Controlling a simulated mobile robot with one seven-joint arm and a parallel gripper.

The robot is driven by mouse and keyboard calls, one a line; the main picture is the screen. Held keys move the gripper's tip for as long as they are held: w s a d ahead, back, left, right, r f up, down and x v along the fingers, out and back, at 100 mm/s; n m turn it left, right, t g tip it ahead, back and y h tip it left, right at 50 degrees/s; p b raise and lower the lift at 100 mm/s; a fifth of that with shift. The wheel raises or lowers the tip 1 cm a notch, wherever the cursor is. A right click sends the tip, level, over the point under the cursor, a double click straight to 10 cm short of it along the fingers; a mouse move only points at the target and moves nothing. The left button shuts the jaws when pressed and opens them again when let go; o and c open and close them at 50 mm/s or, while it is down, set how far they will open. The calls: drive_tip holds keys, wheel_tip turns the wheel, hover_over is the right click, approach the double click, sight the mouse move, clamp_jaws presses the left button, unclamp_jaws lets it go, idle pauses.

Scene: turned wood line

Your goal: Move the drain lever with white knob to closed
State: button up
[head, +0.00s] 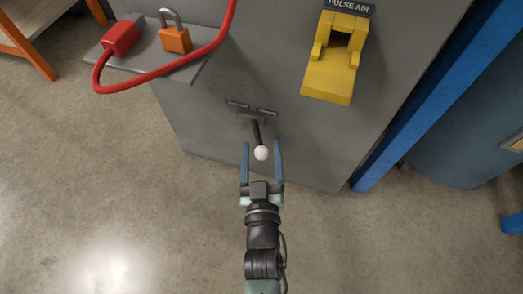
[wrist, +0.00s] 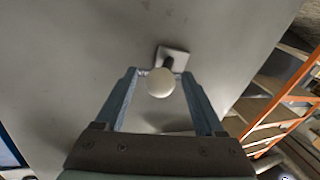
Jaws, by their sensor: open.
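The drain lever (head: 257,133) is a dark rod on the front of a grey cabinet, ending in a white knob (head: 262,153). It points down toward me, below two small dark labels too small to read. In the wrist view the white knob (wrist: 160,82) hides most of the rod, and the square mounting plate (wrist: 174,60) shows behind it. My gripper (head: 262,148) is open, with one blue finger on each side of the knob. In the wrist view the fingers (wrist: 160,76) stand apart, with the knob between them and gaps visible at both sides.
A yellow pedal-like part (head: 331,75) under a "PULSE AIR" label sits up right on the cabinet. A grey shelf (head: 186,73) at upper left holds an orange padlock (head: 175,39) and a red block (head: 121,37) with a red cable. A blue post (head: 436,100) stands right. Floor in front is clear.

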clamp_jaws()
idle(1.3)
